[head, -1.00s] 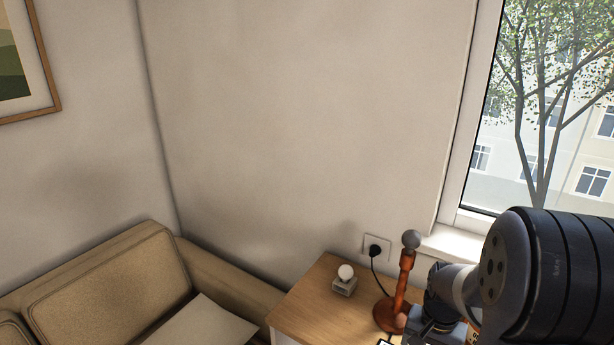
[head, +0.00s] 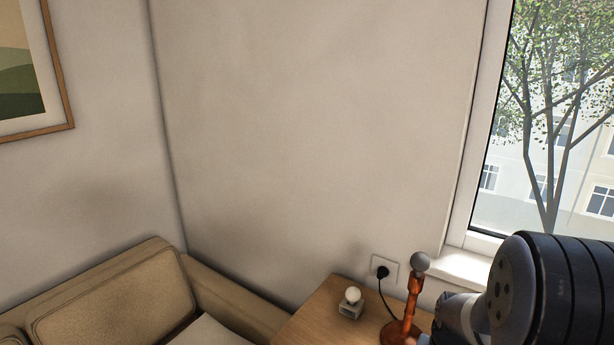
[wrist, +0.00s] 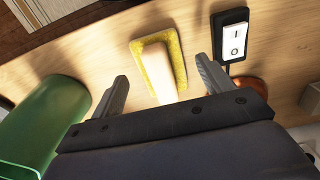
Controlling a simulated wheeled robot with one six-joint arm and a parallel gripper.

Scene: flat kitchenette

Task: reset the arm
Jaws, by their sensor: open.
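My arm fills the lower right of the head view, but its gripper is cut off below the frame there. In the wrist view my gripper (wrist: 163,85) is open, its two grey fingers spread apart over a wooden surface (wrist: 120,45). A pale block-like piece on a yellow base (wrist: 178,58) shows between and beyond the fingers. I cannot tell how far below the fingers it is, and nothing is seen gripped.
A green cylinder (wrist: 45,125) lies left of the fingers, and a black-and-white rocker switch (wrist: 234,40) is at right. The head view shows an orange stand (head: 408,310), a small bulb on a block (head: 351,302), a wall socket (head: 384,270) and a sofa (head: 110,295).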

